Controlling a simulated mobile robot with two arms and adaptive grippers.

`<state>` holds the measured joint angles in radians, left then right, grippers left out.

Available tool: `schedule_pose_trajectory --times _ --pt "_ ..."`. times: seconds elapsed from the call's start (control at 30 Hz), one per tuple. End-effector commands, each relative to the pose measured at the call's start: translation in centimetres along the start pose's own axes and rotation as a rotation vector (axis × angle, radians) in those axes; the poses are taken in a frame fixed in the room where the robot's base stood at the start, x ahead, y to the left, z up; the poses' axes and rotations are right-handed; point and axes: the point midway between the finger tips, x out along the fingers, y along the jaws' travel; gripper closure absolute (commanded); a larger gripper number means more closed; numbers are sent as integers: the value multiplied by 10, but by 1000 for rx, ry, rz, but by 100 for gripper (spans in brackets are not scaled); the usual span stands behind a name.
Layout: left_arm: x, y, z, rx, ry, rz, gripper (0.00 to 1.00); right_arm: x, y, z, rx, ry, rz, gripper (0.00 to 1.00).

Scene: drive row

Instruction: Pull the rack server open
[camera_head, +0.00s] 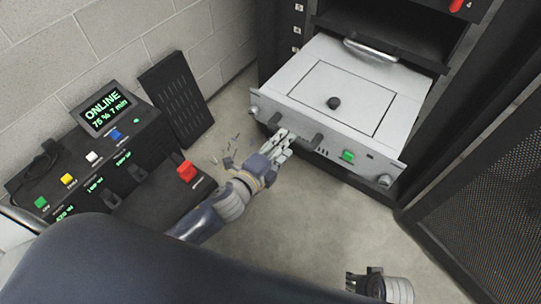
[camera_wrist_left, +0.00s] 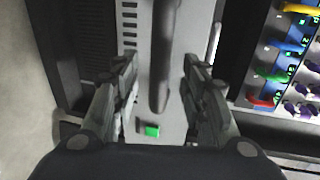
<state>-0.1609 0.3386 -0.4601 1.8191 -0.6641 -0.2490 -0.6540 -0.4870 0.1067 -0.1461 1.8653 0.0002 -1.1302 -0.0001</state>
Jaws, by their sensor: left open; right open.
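The rack server (camera_head: 345,85) is a light grey drawer that stands slid out of the black rack, with a black knob on its lid. Its front panel (camera_head: 375,163) carries a green button (camera_head: 347,156). My left gripper (camera_head: 281,143) is at the left part of this front. In the left wrist view, its open fingers (camera_wrist_left: 160,95) stand on either side of a dark bar handle (camera_wrist_left: 162,55), with gaps on both sides. The green button also shows there (camera_wrist_left: 151,131). My right gripper (camera_head: 364,280) is open at the bottom edge, away from the server and partly cut off.
A black console (camera_head: 140,175) with coloured buttons and an "ONLINE" screen (camera_head: 107,108) stands at the left. A dark slotted panel (camera_head: 176,98) leans by the wall. A mesh rack door (camera_head: 490,180) is at the right.

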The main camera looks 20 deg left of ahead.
Motion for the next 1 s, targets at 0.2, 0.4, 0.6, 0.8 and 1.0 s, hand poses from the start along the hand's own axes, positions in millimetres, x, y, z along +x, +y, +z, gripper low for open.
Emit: schedule_pose_trajectory --times 0.2,0.4,0.6,0.8,1.0 --pt "-43 0 0 0 1 1 60 0 0 0 0 -1 0 54" --pt "-64 0 0 0 0 1 60 0 0 0 0 -1 0 54" --pt "-71 -1 0 1 0 -1 60 0 0 0 0 -1 0 54" --pt "-70 -1 0 1 1 -1 60 0 0 1 0 -1 0 54" --pt "-70 -1 0 1 1 -1 60 0 0 1 0 -1 0 54"
